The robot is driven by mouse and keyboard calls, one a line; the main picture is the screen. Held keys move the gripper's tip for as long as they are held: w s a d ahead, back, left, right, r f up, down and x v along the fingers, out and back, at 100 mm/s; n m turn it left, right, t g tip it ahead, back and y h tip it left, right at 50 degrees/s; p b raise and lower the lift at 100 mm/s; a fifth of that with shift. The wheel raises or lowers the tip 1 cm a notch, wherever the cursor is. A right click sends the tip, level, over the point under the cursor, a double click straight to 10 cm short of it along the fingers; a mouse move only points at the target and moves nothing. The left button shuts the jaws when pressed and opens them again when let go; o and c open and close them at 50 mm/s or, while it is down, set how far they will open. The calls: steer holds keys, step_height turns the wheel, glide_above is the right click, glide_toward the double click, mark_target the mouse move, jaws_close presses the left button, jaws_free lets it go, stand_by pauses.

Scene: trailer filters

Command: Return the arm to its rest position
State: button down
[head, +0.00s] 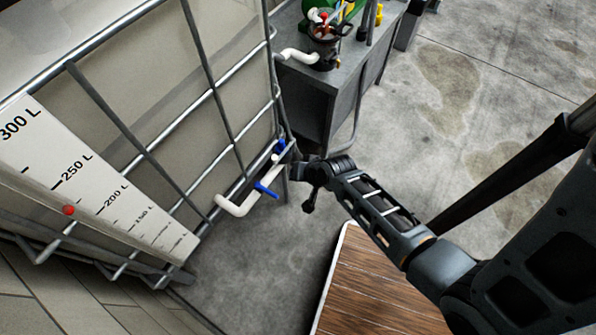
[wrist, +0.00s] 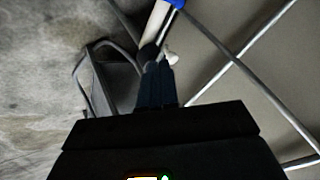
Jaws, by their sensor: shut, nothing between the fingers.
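My arm reaches in from the right in the head view. My gripper (head: 292,160) is at its end, beside the caged tank's white pipe (head: 238,208) and its blue valve handles (head: 267,190). In the wrist view my gripper (wrist: 157,68) shows with its dark fingers together and nothing held. The white pipe (wrist: 155,24) and a blue handle (wrist: 175,3) lie just beyond the fingertips. I cannot tell whether the fingertips touch the pipe.
The caged tank (head: 206,95), with a litre scale (head: 95,185), fills the left. A grey metal bench (head: 325,98) with a pump stands behind the gripper. A wood-topped surface (head: 375,285) lies below my arm. Concrete floor at the upper right (head: 480,90) is open.

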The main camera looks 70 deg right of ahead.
steer(key=shift+s+a+r, duration=0.2)
steer(key=shift+a+r, duration=0.05)
steer(key=shift+r, duration=0.2)
steer(key=shift+a, duration=0.1)
steer(key=s+a+r+n+t, duration=0.3)
steer(key=s+a+r+n, duration=0.4)
steer(key=a+r, duration=0.45)
steer(key=s+a+r+n+t+y, duration=0.1)
steer(key=s+a+r+n+t, duration=0.1)
steer(key=r, duration=1)
steer(key=s+a+r+n+t+y, duration=0.2)
steer(key=s+a+r+n+t, duration=0.1)
steer(key=r, duration=0.9)
steer(key=shift+s+a+n, duration=0.7)
steer(key=shift+s+n, duration=0.2)
steer(key=shift+s, duration=0.25)
